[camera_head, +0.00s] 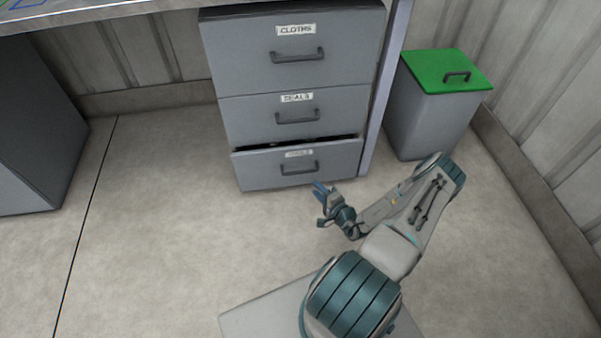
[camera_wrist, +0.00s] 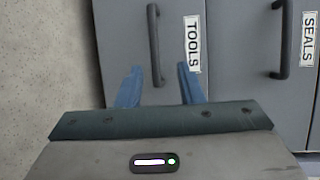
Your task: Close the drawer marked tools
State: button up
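The tools drawer (camera_head: 300,171) is the bottom one of three in the grey cabinet. It stands slightly out, with a dark gap along its top edge. Its dark bar handle (camera_head: 299,168) is on its front. In the wrist view the drawer front (camera_wrist: 120,50) fills the middle, with the TOOLS label (camera_wrist: 192,45) and the handle (camera_wrist: 154,45) running up the picture. My gripper (camera_head: 320,190) is in front of the drawer's lower right part. In the wrist view its two blue fingers (camera_wrist: 160,85) are apart, with the handle's end showing between them. Contact cannot be told.
The seals drawer (camera_head: 265,117) and cloths drawer (camera_head: 255,60) above look shut. A grey bin with a green lid (camera_head: 440,70) stands right of the cabinet. The floor (camera_head: 160,240) left of my arm is clear. Another grey cabinet (camera_head: 35,140) stands at far left.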

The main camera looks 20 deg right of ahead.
aim_at(300, 172)
jog(key=shift+h, duration=0.3)
jog(key=shift+d+f+b+x, duration=0.15)
jog(key=shift+b+x, duration=0.8)
jog(key=shift+x, duration=1.3)
jog(key=shift+f+b+x, duration=0.2)
jog(key=shift+b+x, duration=0.8)
jog(key=shift+x, duration=1.25)
jog(key=shift+d+f+b+x, duration=0.15)
jog(key=shift+b+x, duration=0.8)
jog(key=shift+x, duration=1.35)
jog(key=shift+s, duration=0.1)
grip_shut()
